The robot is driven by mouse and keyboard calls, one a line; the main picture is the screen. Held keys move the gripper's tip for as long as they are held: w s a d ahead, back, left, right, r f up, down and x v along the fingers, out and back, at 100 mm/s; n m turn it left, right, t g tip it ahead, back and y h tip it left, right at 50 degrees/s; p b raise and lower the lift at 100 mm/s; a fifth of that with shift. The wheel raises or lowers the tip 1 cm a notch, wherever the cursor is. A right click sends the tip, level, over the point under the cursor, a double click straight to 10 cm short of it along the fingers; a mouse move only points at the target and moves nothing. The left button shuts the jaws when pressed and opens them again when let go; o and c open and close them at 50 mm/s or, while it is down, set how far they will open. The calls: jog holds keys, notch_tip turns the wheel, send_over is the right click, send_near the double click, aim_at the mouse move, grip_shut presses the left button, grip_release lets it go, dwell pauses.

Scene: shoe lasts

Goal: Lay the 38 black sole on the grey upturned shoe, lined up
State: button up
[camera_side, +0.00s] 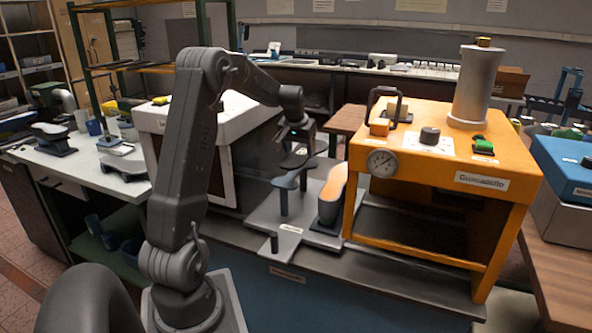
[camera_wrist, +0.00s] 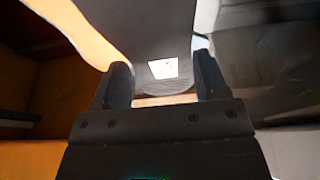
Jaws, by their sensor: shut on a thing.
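My gripper (camera_side: 297,150) is shut on a dark sole (camera_side: 297,162), held roughly level above the grey base plate. In the wrist view the sole (camera_wrist: 125,30) runs away between my two fingers (camera_wrist: 163,82); a white label lies near its held end, too blurred to read. The upturned shoe (camera_side: 327,211), dark grey with a tan underside (camera_side: 334,180), stands on the base plate to the right of the sole and lower. Its tan underside also shows at the upper left of the wrist view (camera_wrist: 75,25). The sole appears apart from the shoe.
A post with a dark flat top (camera_side: 291,179) stands on the base plate (camera_side: 262,220), left of the shoe. A short peg (camera_side: 273,242) is at the front. The orange press (camera_side: 450,165) with a gauge stands close on the right. A white cabinet (camera_side: 228,125) is behind my arm.

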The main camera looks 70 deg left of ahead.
jog(key=w+d, duration=0.8)
dwell(0.9)
jog(key=shift+f, duration=0.4)
dwell(0.8)
jog(key=shift+f, duration=0.75)
jog(key=shift+f, duration=1.7)
dwell(1.1)
jog(key=shift+r, duration=0.2)
dwell(0.3)
dwell(0.4)
jog(key=o, duration=1.1)
jog(key=shift+o, duration=0.2)
